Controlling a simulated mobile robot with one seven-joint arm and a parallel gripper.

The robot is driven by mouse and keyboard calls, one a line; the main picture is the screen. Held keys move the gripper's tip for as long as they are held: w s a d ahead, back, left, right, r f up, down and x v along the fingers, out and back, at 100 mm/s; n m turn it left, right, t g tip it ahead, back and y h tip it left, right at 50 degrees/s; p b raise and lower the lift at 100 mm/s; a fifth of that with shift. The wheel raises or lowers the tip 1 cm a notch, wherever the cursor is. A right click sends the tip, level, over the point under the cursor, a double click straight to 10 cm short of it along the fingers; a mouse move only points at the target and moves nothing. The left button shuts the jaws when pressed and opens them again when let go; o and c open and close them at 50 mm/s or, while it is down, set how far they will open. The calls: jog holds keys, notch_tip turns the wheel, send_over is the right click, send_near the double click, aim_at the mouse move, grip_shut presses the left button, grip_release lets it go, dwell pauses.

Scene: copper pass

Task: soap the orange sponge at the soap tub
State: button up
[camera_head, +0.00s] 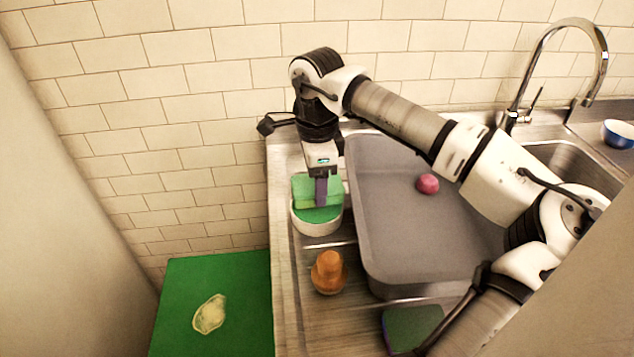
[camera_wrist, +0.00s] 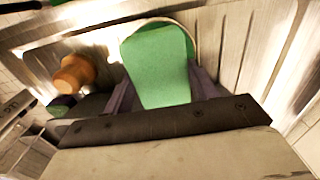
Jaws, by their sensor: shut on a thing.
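My gripper (camera_head: 321,190) is shut on a green sponge (camera_head: 303,188) and holds it upright at the white soap tub (camera_head: 318,229). The tub is round, with a green surface inside its rim. The sponge's lower edge is at that green surface; I cannot tell whether they touch. In the wrist view the green sponge (camera_wrist: 158,70) sits between the two fingers of my gripper (camera_wrist: 160,92), and part of the tub's rim shows behind it. I see no orange sponge; the only orange thing is a rounded, knob-topped object (camera_head: 328,272) in front of the tub.
A large grey basin (camera_head: 385,255) stands right of the tub, with a pink ball (camera_head: 428,184) inside. A dark green pad (camera_head: 412,326) lies at the front. A green surface (camera_head: 235,285) with a pale item (camera_head: 209,314) is at left. A tap (camera_head: 512,112) and blue bowl (camera_head: 619,134) are at back right.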

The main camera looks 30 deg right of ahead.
jog(key=shift+r+p, duration=1.05)
jog(key=shift+r, duration=1.2)
